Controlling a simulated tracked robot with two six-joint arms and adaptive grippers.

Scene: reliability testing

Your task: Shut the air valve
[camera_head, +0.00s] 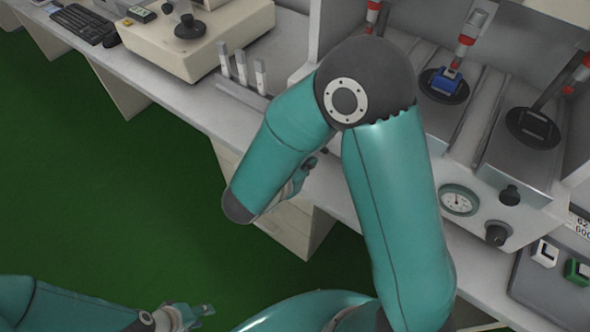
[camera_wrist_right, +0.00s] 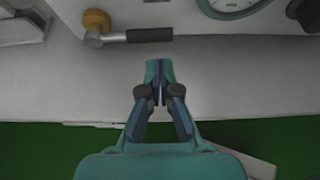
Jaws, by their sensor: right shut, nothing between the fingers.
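The air valve (camera_wrist_right: 130,36) shows at the top left of the right wrist view, with a brass-coloured round body and a black-sleeved lever pointing right, roughly level in the picture. In the head view I cannot make it out; my right arm covers part of the machine front. My right gripper (camera_wrist_right: 158,82) is shut and empty, below and to the right of the lever and apart from it. In the head view it (camera_head: 305,172) is partly hidden beside my forearm at the bench edge. My left gripper (camera_head: 195,314) is low at the bottom left, far from the bench; its fingers are too small to judge.
A pressure gauge (camera_head: 458,200) and a black knob (camera_head: 498,234) sit on the machine front. Test stations with a blue part (camera_head: 446,80) stand above. A beige instrument (camera_head: 198,38) and a keyboard (camera_head: 84,25) are at the upper left. The green floor (camera_head: 110,200) is clear.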

